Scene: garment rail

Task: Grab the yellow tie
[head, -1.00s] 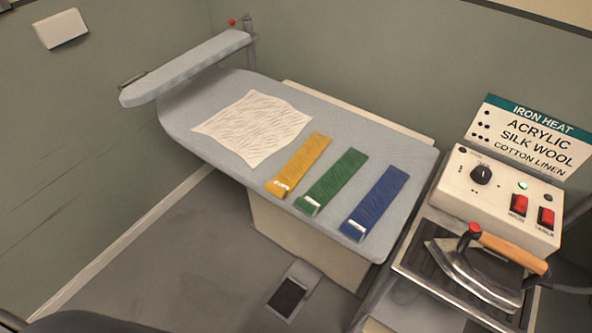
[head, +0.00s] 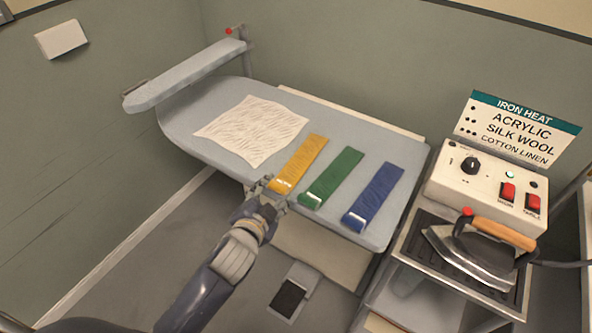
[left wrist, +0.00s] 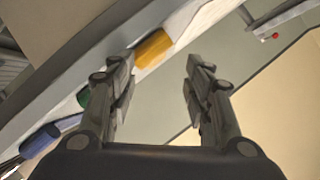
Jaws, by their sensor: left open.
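The yellow tie (head: 302,162) lies flat on the grey ironing board (head: 180,112), its near end at the board's front edge. My left gripper (head: 268,186) is at that edge, close to the tie's near end. In the left wrist view the left gripper (left wrist: 160,85) is open with nothing between its fingers. The tie's yellow end (left wrist: 153,48) shows beyond the fingers, nearer the left one. Whether a finger touches the tie I cannot tell. My right gripper is not in view.
A green tie (head: 332,178) and a blue tie (head: 374,198) lie to the right of the yellow one. A white wrinkled cloth (head: 252,128) lies to its left. An iron (head: 475,255) stands on a stand at the right, below a control box (head: 485,190).

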